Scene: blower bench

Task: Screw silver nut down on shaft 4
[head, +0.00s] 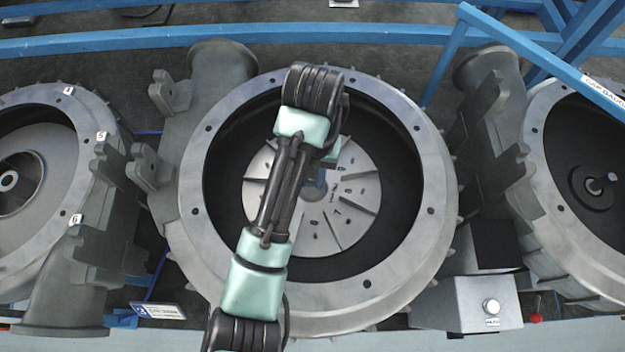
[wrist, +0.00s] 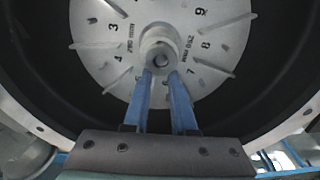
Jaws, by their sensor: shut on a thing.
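The silver nut (wrist: 160,50) is a round metal piece with a central hole, at the middle of the numbered impeller disc in the wrist view. The shaft inside it is hard to tell apart from the nut. My gripper (wrist: 161,76) has its blue fingers on the near side of the nut, shut on it. In the head view my arm reaches over the middle blower housing (head: 436,215), and my gripper and the nut are mostly hidden behind it. The grey impeller disc (head: 352,205) lies inside this housing, with raised vanes and printed numbers.
A left housing (head: 35,240) holds an open impeller. A right housing (head: 535,180) shows a bare shaft end (head: 597,185). A grey box with a button (head: 470,303) stands at front right. Blue rails (head: 400,33) cross behind. The middle housing's rim surrounds my gripper.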

